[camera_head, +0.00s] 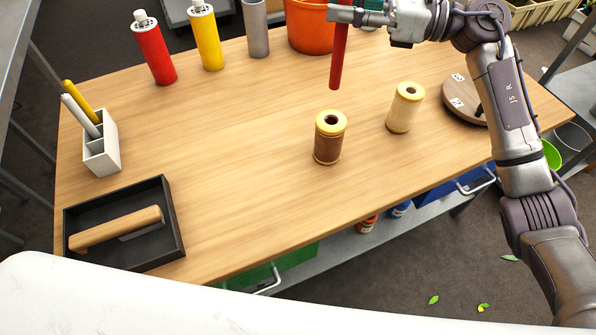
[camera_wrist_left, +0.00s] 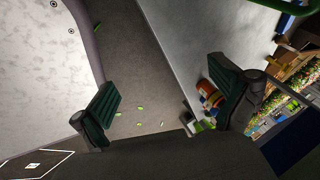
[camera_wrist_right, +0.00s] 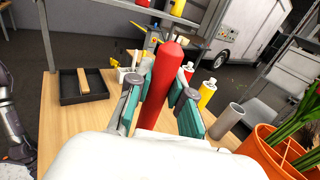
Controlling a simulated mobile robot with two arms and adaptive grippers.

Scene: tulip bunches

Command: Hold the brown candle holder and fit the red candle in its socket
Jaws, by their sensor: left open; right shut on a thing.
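The brown candle holder (camera_head: 328,148) stands upright on the wooden table, its cream top showing a dark round socket. The red candle (camera_head: 339,62) hangs roughly upright beyond and above the holder, apart from it. My right gripper (camera_head: 341,14) is shut on the candle near its upper part. The right wrist view shows the candle (camera_wrist_right: 163,82) between the teal pads of the right gripper (camera_wrist_right: 158,108). My left gripper (camera_wrist_left: 165,100) is open and empty in its wrist view, with floor behind it. It does not show in the head view.
A cream holder (camera_head: 405,108) stands right of the brown one. A round wooden board (camera_head: 464,100) lies at the table's right. A black tray (camera_head: 178,228), a white pen box (camera_head: 103,152), a red bottle (camera_head: 155,52) and an orange pot (camera_head: 310,35) line the left and back.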

